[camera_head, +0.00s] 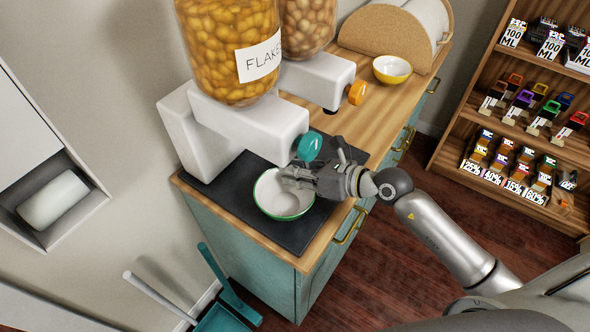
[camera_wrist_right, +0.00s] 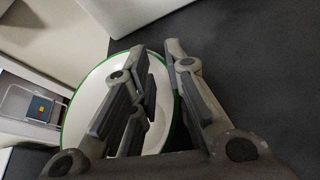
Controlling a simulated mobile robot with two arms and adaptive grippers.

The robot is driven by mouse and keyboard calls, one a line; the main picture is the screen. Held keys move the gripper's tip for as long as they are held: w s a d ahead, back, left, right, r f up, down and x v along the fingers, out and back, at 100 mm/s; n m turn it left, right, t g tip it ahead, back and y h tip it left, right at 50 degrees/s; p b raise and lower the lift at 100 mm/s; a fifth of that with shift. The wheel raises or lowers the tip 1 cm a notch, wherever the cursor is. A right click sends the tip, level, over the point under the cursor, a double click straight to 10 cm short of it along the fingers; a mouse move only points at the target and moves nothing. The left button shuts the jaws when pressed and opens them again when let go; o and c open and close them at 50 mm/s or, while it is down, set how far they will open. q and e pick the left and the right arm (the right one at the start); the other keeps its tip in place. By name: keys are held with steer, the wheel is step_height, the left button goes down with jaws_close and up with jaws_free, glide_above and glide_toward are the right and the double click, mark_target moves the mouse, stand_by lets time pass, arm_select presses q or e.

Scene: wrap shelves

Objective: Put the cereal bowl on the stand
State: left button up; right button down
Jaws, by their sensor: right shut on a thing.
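A white bowl with a green rim (camera_head: 268,197) is at the dark flat mat (camera_head: 237,208) below the turquoise-knobbed dispenser. It also shows in the wrist view (camera_wrist_right: 90,92). My right gripper (camera_head: 292,180) comes in from the right and is shut on the bowl's rim; its fingers also show in the wrist view (camera_wrist_right: 160,90). I cannot tell whether the bowl's base touches the mat. A dispenser labelled "FLAKES" (camera_head: 225,110) stands over the mat's back edge. I see no separate stand for certain. My left gripper is not in view.
A second dispenser (camera_head: 320,80) stands behind the first. A yellow bowl (camera_head: 392,69) sits farther back on the wooden counter (camera_head: 375,110), beside a round-topped wooden holder (camera_head: 385,32). Shelves with small packages (camera_head: 520,120) are at the right. A turquoise dustpan (camera_head: 228,318) is on the floor.

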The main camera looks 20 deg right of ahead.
steer(key=c, duration=1.4)
jaws_free()
steer(key=shift+f, duration=0.1)
steer(key=shift+r, duration=0.25)
steer(key=b+v, duration=0.1)
steer(key=v, duration=0.4)
steer(key=b+v, duration=0.1)
steer(key=v, duration=0.4)
steer(key=shift+s+d+f, duration=0.1)
steer(key=shift+s+f, duration=0.1)
steer(key=shift+b+v, duration=0.4)
steer(key=shift+v, duration=0.5)
steer(key=shift+w+r, duration=0.1)
steer(key=shift+r, duration=0.05)
